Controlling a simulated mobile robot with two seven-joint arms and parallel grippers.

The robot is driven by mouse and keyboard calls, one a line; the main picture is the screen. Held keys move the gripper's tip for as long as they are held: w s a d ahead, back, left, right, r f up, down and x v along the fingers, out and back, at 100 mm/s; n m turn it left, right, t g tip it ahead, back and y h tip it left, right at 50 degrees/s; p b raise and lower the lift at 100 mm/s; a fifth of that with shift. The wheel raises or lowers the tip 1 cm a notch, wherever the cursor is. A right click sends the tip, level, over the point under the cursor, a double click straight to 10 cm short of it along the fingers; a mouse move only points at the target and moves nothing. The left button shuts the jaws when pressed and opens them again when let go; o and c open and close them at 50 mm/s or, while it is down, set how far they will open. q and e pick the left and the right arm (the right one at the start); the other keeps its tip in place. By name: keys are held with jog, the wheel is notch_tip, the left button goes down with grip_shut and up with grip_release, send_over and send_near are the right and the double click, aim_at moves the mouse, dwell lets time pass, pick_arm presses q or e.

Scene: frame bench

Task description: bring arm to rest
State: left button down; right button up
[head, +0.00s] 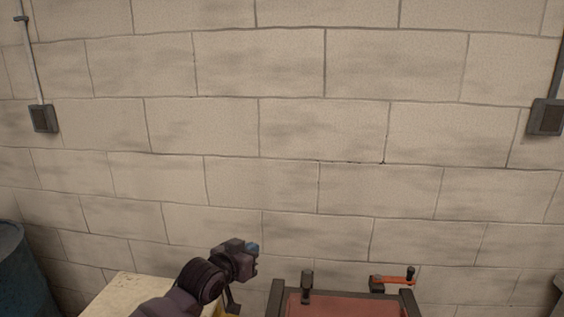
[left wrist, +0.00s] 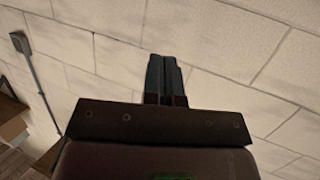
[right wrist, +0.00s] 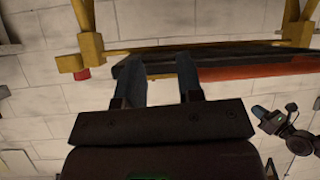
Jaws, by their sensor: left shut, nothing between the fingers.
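My left gripper (head: 253,248) shows low in the head view, at the end of my dark arm, in front of the block wall. In the left wrist view its two fingers (left wrist: 163,75) lie together with nothing between them. My right gripper is outside the head view. In the right wrist view its fingers (right wrist: 167,80) stand apart, with a gap between them. The dark edge of a frame (right wrist: 225,57) shows behind those fingers; I cannot tell whether they touch it.
A dark frame with a red panel (head: 345,306) stands at the bottom of the head view, with an orange-handled clamp (head: 392,281) at its back right. A pale tabletop (head: 115,290) lies left of it. A blue drum (head: 20,270) stands far left. The block wall (head: 290,130) is behind.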

pick_arm(q)
jog(key=s+a+f+n+y, duration=0.1)
jog(key=s+a+f+y, duration=0.1)
jog(key=s+a+f, duration=0.4)
jog(key=s+a+f+n+g+y, duration=0.1)
jog(key=s+a+f+y, duration=0.2)
jog(key=s+a+f, duration=0.4)
jog(key=s+a+f+n+y, duration=0.2)
jog(key=s+a+f, duration=0.5)
jog(key=s, duration=1.4)
notch_tip(320, 180, down, 5)
jog(key=shift+f, duration=0.2)
jog(key=shift+a, duration=0.1)
